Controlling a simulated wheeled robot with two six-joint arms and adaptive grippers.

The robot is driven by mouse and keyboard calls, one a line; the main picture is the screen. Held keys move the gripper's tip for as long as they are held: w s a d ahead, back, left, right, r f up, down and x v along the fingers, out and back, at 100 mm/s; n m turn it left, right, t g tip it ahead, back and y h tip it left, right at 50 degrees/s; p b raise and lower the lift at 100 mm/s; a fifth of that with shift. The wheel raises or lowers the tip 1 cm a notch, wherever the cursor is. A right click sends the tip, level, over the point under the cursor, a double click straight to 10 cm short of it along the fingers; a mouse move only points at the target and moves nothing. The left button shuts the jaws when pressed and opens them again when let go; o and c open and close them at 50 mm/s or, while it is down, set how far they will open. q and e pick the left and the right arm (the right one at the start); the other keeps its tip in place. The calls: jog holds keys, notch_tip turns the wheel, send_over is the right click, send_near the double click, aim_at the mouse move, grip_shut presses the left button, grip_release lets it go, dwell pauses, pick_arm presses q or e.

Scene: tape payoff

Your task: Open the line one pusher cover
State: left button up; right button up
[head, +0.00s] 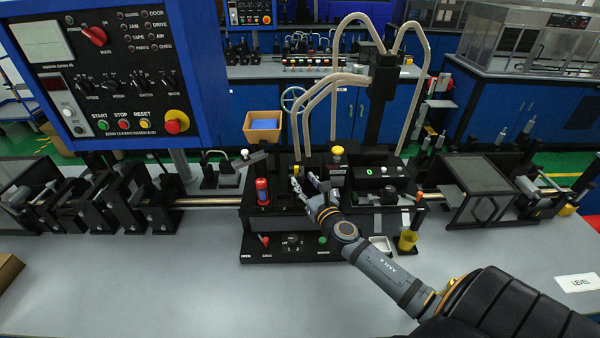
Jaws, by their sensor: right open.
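My right arm comes in from the lower right. Its gripper (304,183) is open over the middle of the black machine station (262,222) on the bench, near the red cylinder (262,191). I see nothing between its fingers. I cannot tell which part is the line one pusher cover; the gripper and forearm hide some of the station. A dark block with a green light (370,172) lies just right of the gripper. A yellow knob (337,150) stands behind it. My left gripper is not in view.
A blue control panel (206,75) stands at the upper left. Curved beige tubes (294,130) rise behind the station. A yellow cup (407,241) and a small metal tray (381,244) sit at its right front.

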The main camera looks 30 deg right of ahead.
aim_at(302, 178)
jog(key=shift+w+d+r, duration=0.15)
jog(key=shift+w, duration=1.4)
grip_shut()
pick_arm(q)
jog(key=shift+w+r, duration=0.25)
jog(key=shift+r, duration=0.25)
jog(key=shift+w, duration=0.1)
